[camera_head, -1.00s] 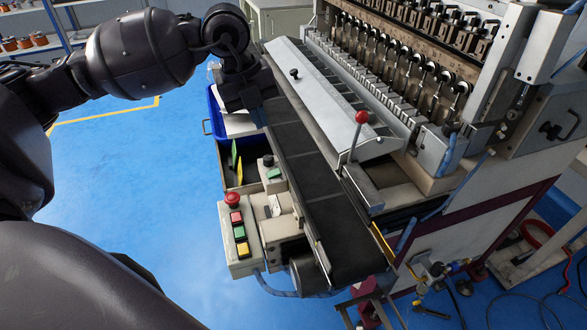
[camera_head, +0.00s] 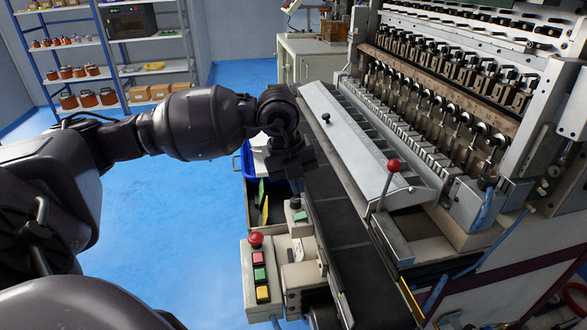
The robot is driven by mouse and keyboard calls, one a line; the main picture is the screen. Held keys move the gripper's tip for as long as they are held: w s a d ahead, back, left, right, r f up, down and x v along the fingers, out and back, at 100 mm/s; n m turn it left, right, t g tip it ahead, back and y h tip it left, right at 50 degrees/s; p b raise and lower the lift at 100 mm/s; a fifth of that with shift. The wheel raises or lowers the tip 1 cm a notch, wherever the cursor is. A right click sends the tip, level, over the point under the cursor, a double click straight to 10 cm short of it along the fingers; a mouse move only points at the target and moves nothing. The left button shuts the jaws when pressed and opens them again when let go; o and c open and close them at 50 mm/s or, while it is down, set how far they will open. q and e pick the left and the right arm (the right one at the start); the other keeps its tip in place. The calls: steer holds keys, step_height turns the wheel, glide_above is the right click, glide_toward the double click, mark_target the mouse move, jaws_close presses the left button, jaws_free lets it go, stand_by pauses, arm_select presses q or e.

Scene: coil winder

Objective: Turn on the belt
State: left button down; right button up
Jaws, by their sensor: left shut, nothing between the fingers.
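The dark conveyor belt (camera_head: 345,238) runs along the front of the coil winder. At its near left end is a control box (camera_head: 248,293) with a red mushroom button (camera_head: 256,239) on top and red, green (camera_head: 259,274) and yellow (camera_head: 262,293) buttons below. A smaller unit beside the belt has a black knob (camera_head: 295,202) and a green patch (camera_head: 299,216). My left gripper (camera_head: 296,186) is shut and empty, pointing down just above the black knob; I cannot tell whether it touches. My right gripper is not in view.
A blue bin (camera_head: 247,160) stands behind the small unit. A lever with a red ball (camera_head: 393,166) rises right of the belt. A long grey cover (camera_head: 358,140) lies along the machine. Shelves (camera_head: 110,50) stand at the back left; the blue floor between is clear.

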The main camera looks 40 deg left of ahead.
mark_target(305, 214)
arm_select(q)
steer(key=x, duration=0.7)
steer(key=shift+b, duration=0.4)
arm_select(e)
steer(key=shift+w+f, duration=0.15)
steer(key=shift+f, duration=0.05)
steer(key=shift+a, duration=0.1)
